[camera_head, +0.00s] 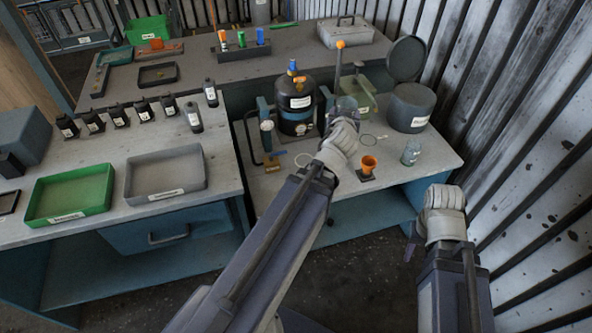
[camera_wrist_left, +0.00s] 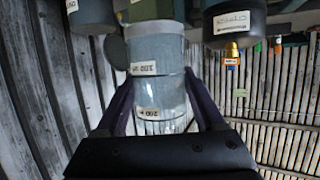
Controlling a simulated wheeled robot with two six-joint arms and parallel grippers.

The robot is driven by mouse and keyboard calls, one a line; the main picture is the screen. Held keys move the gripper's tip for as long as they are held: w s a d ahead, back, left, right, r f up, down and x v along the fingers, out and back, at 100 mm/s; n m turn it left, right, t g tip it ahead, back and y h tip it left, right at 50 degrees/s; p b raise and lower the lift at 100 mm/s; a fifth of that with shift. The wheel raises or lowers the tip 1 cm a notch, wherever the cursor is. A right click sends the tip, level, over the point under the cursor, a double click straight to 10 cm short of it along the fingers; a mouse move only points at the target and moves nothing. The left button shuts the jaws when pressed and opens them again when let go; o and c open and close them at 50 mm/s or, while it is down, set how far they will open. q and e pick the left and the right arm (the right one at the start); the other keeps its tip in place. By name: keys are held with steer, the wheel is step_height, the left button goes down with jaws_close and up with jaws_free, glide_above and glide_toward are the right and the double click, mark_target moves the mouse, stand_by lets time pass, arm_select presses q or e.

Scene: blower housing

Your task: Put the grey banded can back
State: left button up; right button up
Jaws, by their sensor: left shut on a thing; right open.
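In the left wrist view, my left gripper (camera_wrist_left: 160,103) is shut on a grey can (camera_wrist_left: 157,58) with a paler band at its end and small white labels, one finger on each side. In the head view, my left forearm reaches over the right-hand bench, and the gripper (camera_head: 347,114) and can are mostly hidden behind its wrist, next to the black tank. My right gripper (camera_head: 411,242) is open and empty, low in front of the bench's right corner; its fingers show only partly.
The black tank (camera_head: 296,108) stands left of my left gripper. A grey pot (camera_head: 411,105), a clear jar (camera_head: 411,151) and an orange funnel (camera_head: 368,165) stand on the bench (camera_head: 432,166). A green tray (camera_head: 68,191) and a grey tray (camera_head: 165,172) lie at left. A corrugated wall closes the right side.

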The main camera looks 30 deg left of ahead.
arm_select(q)
steer(key=w+a+f+n+g+y+b, duration=0.1)
steer(key=a+f+b, duration=0.4)
steer(key=f+b, duration=0.1)
steer(key=w+a+f+n+g+y+b, duration=0.1)
steer(key=w+a+f+n+y+b, duration=0.1)
steer(key=a+f+b, duration=0.3)
steer(key=w+a+f+n+g+y+b, duration=0.1)
steer(key=a+f+n+y+b, duration=0.1)
steer(key=a+f+b, duration=0.3)
steer(key=shift+w+a+f+b, duration=0.15)
steer(key=shift+w+f+b, duration=0.05)
steer(key=shift+f+b, duration=0.3)
steer(key=shift+w+a+f+b, duration=0.15)
steer(key=shift+f+b, duration=0.25)
steer(key=shift+f, duration=0.15)
steer(key=shift+f, duration=0.1)
step_height(320, 180, down, 6)
steer(key=b, duration=0.6)
steer(key=shift+f, duration=0.15)
step_height(320, 180, down, 4)
steer(key=b, duration=0.4)
steer(key=shift+r, duration=0.25)
